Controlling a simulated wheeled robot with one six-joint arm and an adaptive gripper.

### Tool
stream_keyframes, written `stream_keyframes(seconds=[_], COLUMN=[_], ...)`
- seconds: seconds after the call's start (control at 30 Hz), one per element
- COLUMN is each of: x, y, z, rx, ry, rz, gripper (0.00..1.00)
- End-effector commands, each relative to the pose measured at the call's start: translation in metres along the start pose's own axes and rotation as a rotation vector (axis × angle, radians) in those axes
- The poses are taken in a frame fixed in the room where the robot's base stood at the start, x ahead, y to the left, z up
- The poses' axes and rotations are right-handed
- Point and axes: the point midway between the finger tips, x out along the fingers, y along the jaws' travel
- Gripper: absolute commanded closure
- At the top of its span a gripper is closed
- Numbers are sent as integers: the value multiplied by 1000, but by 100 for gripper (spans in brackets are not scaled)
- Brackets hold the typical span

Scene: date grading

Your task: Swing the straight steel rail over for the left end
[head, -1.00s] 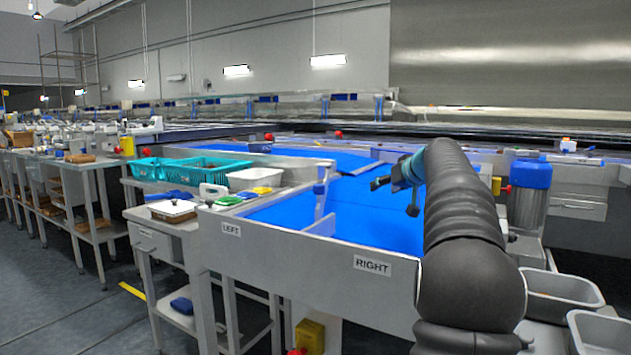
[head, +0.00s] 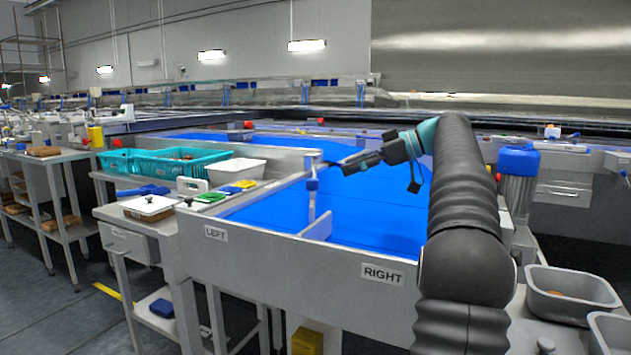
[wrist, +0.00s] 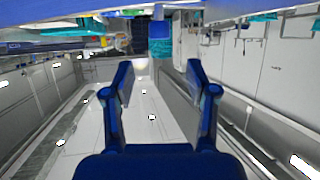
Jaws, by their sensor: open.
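A thin straight steel rail (head: 312,203) with a blue piece on it shows in the head view above the blue belt. Its near end is by a low steel divider (head: 318,227) between the lanes labelled LEFT (head: 216,233) and RIGHT (head: 382,274). My gripper (head: 345,165) is to the right of the rail's upper end, above the belt. Contact cannot be told from this angle. In the wrist view my gripper's two fingers (wrist: 160,80) stand apart with nothing between them. I cannot make out the rail in the wrist view.
Teal crates (head: 150,164) and a white bin (head: 235,171) stand left of the belt. A blue-topped steel cylinder (head: 518,175) and grey tubs (head: 570,292) are at the right.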

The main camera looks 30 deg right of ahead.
Motion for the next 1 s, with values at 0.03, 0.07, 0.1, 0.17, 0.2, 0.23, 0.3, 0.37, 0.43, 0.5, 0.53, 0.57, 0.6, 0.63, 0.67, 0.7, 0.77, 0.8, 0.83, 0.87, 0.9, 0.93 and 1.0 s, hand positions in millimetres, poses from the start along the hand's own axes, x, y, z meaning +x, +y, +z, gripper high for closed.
stream_keyframes(seconds=[0.03, 0.07, 0.1, 0.17, 0.2, 0.23, 0.3, 0.37, 0.43, 0.5, 0.53, 0.57, 0.6, 0.63, 0.67, 0.7, 0.77, 0.8, 0.83, 0.87, 0.9, 0.93, 1.0], x=[11, 16, 24, 35, 42, 48, 60, 70, 81, 90, 93, 96, 99, 101, 103, 105, 107, 108, 108, 108, 108, 108, 108], y=[-1, 0, 0, 0, 0, 0, 0, 0, 1, 1, 1, 1, 2, 2, 2, 1, 2, 2, 2, 2, 2, 2, 2], z=[0, 0, 1, 1, 1, 1, 1, 1, 1, 1, 1, 1, 1, 1, 1, 1, 1, 1, 2, 2, 2, 2, 2], rx=[1, 2, 3, 2, 2, 2, 3, 3, 4, 4, 4, 4, 4, 4, 4, 4, 4, 4, 4, 4, 4, 4, 4], ry=[0, 0, -1, -1, -1, -1, -1, 0, -1, -1, -1, -1, -1, -1, -1, -1, -1, -1, -1, -1, -1, -1, -1], rz=[-5, -3, -3, -2, -2, -2, -1, 0, 1, 1, 1, 2, 3, 3, 3, 3, 3, 4, 4, 4, 4, 4, 4], gripper=[43, 43, 43, 43, 43, 43, 43, 43, 43, 43, 43, 43, 43, 43, 43, 43, 43, 43, 43, 43, 43, 43, 43])
